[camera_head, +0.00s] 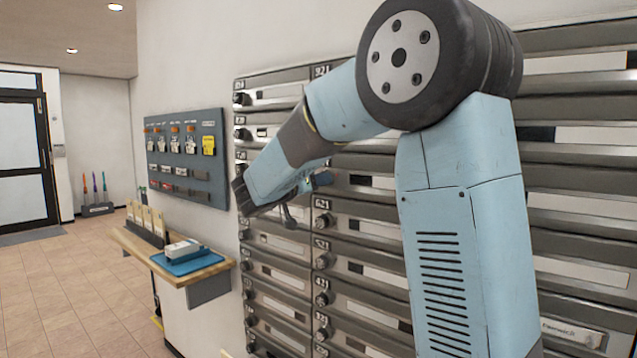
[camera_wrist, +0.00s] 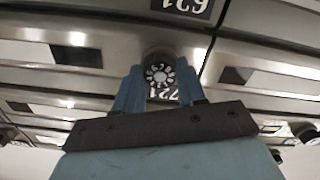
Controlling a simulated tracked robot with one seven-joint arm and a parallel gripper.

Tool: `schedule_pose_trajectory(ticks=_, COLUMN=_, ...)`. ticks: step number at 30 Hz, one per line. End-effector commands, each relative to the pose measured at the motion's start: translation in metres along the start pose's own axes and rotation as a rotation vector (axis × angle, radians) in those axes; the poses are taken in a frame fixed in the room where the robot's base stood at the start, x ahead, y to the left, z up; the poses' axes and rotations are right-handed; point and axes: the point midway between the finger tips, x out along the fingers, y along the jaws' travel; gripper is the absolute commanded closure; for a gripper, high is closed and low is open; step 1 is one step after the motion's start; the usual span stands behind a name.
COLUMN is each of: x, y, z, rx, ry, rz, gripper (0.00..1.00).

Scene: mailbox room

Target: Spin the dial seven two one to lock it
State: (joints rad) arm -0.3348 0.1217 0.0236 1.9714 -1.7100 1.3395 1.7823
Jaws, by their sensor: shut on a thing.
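In the wrist view, a round dial (camera_wrist: 160,74) with light marks on a dark face sits on a metal mailbox door. My gripper (camera_wrist: 159,88) has its two blue fingers on either side of the dial, shut on it. A label reading 721 (camera_wrist: 183,152) shows just below the dial in that view, partly hidden by my gripper. Another label, 621 (camera_wrist: 183,7), shows upside down at the top edge. In the head view my gripper (camera_head: 312,184) is at the mailbox wall, and my arm hides the gripped dial.
The mailbox wall (camera_head: 285,247) carries several metal doors with dials and number labels. To the left are a wooden shelf (camera_head: 208,268) with a blue tray (camera_head: 187,266), and a grey key board (camera_head: 212,180) on the wall.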

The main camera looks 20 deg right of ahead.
Motion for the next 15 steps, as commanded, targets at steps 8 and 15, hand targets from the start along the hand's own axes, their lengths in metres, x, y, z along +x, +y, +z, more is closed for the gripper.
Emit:
schedule_pose_trajectory(ticks=8, x=-0.0008, y=-0.0032, z=0.0037, rx=0.248, ry=-0.006, rz=-0.005, gripper=0.91)
schedule_pose_trajectory(ticks=15, x=-0.0006, y=-0.0034, z=0.0032, rx=0.431, ry=-0.005, rz=-0.005, gripper=0.91)
